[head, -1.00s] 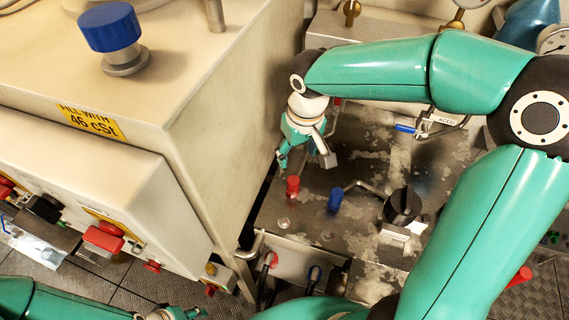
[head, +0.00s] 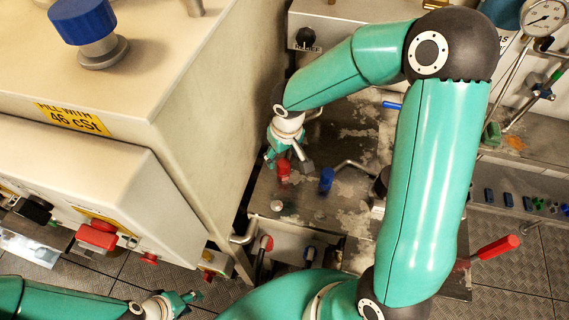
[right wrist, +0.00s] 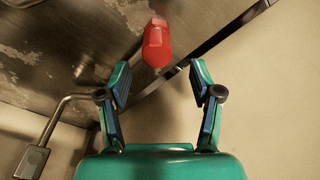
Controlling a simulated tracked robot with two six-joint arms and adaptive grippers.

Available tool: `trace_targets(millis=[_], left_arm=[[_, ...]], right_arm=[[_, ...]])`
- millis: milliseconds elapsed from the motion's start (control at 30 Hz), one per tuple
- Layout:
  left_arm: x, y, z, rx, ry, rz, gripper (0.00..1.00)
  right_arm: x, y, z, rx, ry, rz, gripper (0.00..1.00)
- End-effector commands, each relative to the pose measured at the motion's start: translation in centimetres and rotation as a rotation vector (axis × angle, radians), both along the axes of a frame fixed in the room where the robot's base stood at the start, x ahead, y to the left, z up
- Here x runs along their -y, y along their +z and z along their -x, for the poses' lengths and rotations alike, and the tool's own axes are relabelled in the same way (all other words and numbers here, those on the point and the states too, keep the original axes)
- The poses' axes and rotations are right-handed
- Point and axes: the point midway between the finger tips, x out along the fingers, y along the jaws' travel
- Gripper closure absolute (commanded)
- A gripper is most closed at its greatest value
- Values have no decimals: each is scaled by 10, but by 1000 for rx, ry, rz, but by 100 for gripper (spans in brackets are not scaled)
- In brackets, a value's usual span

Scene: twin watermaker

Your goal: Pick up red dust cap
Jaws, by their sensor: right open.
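The red dust cap (head: 284,168) stands on the worn metal top of the low unit, left of a blue cap (head: 326,180). It also shows in the right wrist view (right wrist: 157,45), just beyond the fingertips and roughly centred between them. My right gripper (head: 276,156) is close beside the red cap in the head view. In the right wrist view its two fingers (right wrist: 160,80) are spread apart with nothing between them. My left gripper (head: 185,302) is low at the left, far from the cap; its finger gap is too small to judge.
A large cream cabinet (head: 200,120) rises just left of the red cap. A black knob (head: 380,183), partly hidden by my right arm, and a bent metal handle (head: 355,165) are to the right. Hose fittings (head: 266,243) are on the unit's front. A red lever (head: 497,247) sticks out at right.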

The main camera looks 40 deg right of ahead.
Motion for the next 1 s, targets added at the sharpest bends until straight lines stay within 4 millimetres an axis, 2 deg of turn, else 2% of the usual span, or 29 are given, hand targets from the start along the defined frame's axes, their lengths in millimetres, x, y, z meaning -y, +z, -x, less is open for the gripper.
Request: trace_targets(millis=[200, 300, 433, 633, 933, 1000], left_arm=[[0, 9, 0, 0, 0, 0, 60], [0, 7, 0, 0, 0, 0, 60], [0, 7, 0, 0, 0, 0, 60], [0, 7, 0, 0, 0, 0, 60], [0, 7, 0, 0, 0, 0, 60], [0, 7, 0, 0, 0, 0, 60]], right_arm=[[4, -27, 1, -8, 0, -1, 35], [4, -41, -2, -5, 1, 0, 35], [4, -49, -3, -3, 0, -1, 35], [4, -49, -3, -1, 0, -1, 35], [4, -49, -3, -1, 0, -1, 83], [4, -49, -3, -1, 1, -1, 83]])
